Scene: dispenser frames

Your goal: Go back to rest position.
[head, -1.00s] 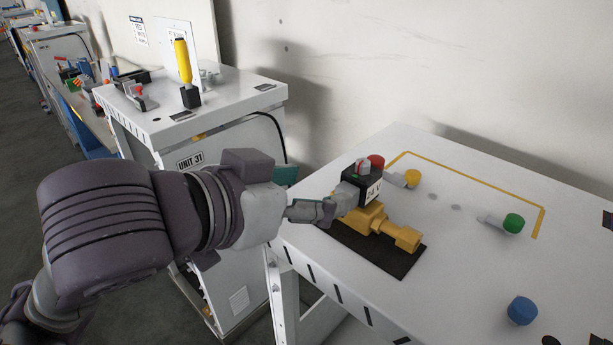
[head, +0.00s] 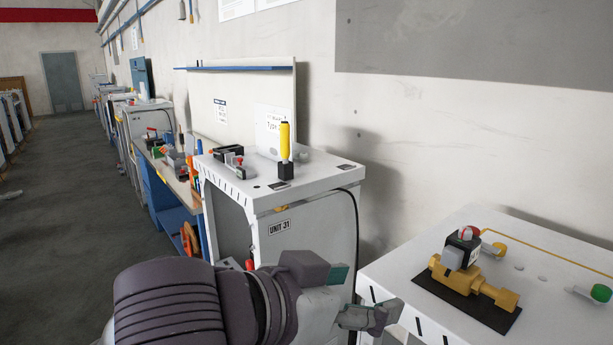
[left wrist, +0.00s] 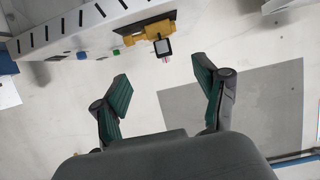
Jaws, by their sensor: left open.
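My left gripper (head: 372,316) is low in the head view, in front of the near edge of the right-hand white table. In the left wrist view its two green-padded fingers (left wrist: 166,98) stand apart with nothing between them. A yellow valve-like device (head: 474,284) with a black and grey box (head: 461,247) and a red-and-white knob on top sits on a black mat on that table. It also shows at the top of the left wrist view (left wrist: 147,31), clear of the fingers. My right gripper is not in view.
The white table (head: 387,276) also carries a yellow button (head: 499,249) and a green button (head: 601,293). The white Unit 31 cabinet (head: 315,232) stands left of it, with a yellow handle (head: 284,141) upright on top. Open floor (head: 75,210) runs along the left.

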